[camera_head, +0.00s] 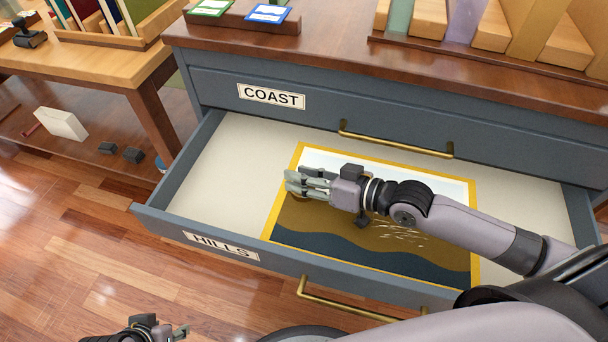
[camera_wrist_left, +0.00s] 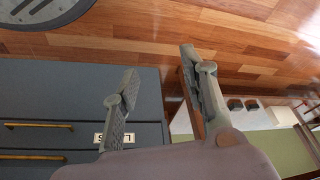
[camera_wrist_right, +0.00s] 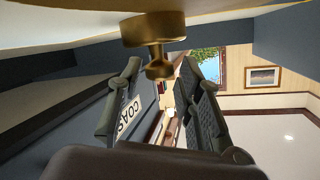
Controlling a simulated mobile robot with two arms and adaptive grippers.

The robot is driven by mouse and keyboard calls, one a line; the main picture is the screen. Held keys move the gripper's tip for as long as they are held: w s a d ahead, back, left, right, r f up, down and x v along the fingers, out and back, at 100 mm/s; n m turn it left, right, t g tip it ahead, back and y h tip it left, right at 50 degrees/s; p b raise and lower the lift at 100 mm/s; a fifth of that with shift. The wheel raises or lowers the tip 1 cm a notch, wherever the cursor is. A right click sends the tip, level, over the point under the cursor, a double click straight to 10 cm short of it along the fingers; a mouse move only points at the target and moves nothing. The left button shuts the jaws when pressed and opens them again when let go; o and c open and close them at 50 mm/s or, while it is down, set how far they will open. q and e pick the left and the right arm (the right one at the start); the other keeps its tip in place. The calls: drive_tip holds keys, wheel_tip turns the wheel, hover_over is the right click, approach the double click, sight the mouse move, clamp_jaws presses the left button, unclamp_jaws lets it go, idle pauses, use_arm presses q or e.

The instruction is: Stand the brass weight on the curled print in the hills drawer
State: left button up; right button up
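The hills drawer (camera_head: 170,222) is pulled out. The print (camera_head: 345,254), with a yellow border and brown and dark hills, lies looking flat inside it. My right gripper (camera_head: 290,183) is over the print's left part. The brass weight (camera_wrist_right: 154,30) shows in the right wrist view, its broad base against the print and its knob between the fingertips. The fingers look spread, with gaps beside the knob. My left gripper (camera_head: 178,331) is low in front of the drawer, open and empty in the left wrist view (camera_wrist_left: 158,72).
The closed coast drawer (camera_head: 320,106) is just above, with a brass handle (camera_head: 395,140). The cabinet top (camera_head: 330,45) carries card holders and a rack. A wooden table (camera_head: 110,65) stands at the left. The drawer's left floor is bare.

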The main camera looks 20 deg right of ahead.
use_arm(q)
drive_tip(key=shift+f, duration=0.15)
use_arm(e)
drive_tip(key=shift+o, duration=0.3)
drive_tip(key=shift+s+f, duration=0.25)
drive_tip(key=shift+f, duration=0.5)
drive_tip(key=shift+r, duration=0.15)
drive_tip(key=shift+s+d+r+p, duration=0.15)
drive_tip(key=shift+d+r+p, duration=0.25)
drive_tip(key=shift+r, duration=0.1)
drive_tip(key=v, duration=0.2)
drive_tip(key=p+v, duration=0.1)
drive_tip(key=v, duration=0.3)
drive_tip(key=shift+s+r+p, duration=0.1)
drive_tip(key=shift+r+p, duration=0.2)
drive_tip(key=shift+r, duration=0.1)
drive_tip(key=p+v, duration=0.2)
drive_tip(key=v, duration=0.2)
drive_tip(key=shift+r, duration=0.15)
use_arm(q)
wheel_tip(320, 180, down, 16)
drive_tip(key=g, duration=0.1)
drive_tip(key=shift+w+d, duration=0.15)
drive_tip(key=shift+w, duration=0.15)
use_arm(e)
drive_tip(key=shift+s+d+r, duration=0.1)
drive_tip(key=shift+s+d, duration=0.1)
drive_tip(key=shift+d, duration=0.05)
idle(3.3)
